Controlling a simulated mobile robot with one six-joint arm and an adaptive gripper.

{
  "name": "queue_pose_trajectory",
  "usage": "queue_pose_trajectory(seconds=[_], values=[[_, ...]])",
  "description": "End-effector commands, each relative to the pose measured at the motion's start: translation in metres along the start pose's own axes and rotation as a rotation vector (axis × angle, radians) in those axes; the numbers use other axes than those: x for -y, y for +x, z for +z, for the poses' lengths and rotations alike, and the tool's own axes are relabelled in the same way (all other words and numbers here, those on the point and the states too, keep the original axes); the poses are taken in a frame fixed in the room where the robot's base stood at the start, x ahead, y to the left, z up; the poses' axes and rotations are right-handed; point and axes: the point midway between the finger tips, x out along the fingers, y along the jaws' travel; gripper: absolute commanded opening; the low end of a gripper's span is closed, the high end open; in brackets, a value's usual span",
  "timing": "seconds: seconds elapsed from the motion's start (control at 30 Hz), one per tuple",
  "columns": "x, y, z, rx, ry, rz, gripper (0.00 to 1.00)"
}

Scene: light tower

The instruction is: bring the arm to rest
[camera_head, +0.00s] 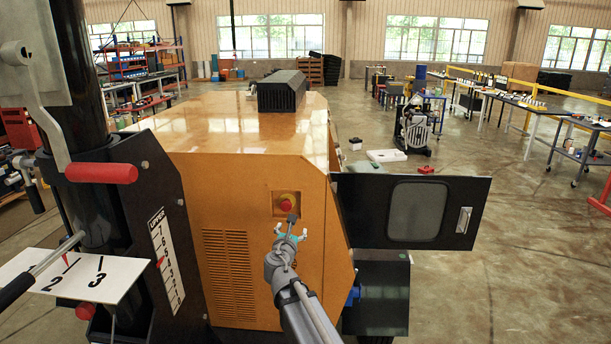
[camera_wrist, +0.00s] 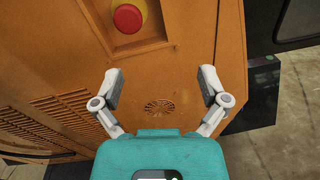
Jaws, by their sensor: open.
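My gripper (camera_wrist: 162,88) is open and empty in the wrist view, its two fingers spread in front of the orange cabinet panel (camera_wrist: 190,50). In the head view my gripper (camera_head: 291,232) is at the end of my raised arm, just below a red emergency button (camera_head: 286,205) set in a square recess. The red button (camera_wrist: 127,18) also shows at the upper left of the wrist view, beyond the left finger. I cannot tell how far the fingertips are from the panel.
A dark door (camera_head: 450,212) with a window stands open to the right of the orange cabinet (camera_head: 200,180). A black mast with a crank and red handle (camera_head: 102,173) stands at left. A numbered white plate (camera_head: 85,277) sticks out below it. Open floor (camera_head: 520,270) lies at right.

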Motion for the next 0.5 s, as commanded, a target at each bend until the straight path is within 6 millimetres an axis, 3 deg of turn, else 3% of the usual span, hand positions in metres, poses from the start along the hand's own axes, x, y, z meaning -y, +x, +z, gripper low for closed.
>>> queue_pose_trajectory(seconds=[0.27,0.5], values=[[0.113,-0.014,-0.017,-0.090,0.530,-0.316,0.94],[0.206,-0.052,-0.051,-0.128,1.055,-0.685,0.94]])
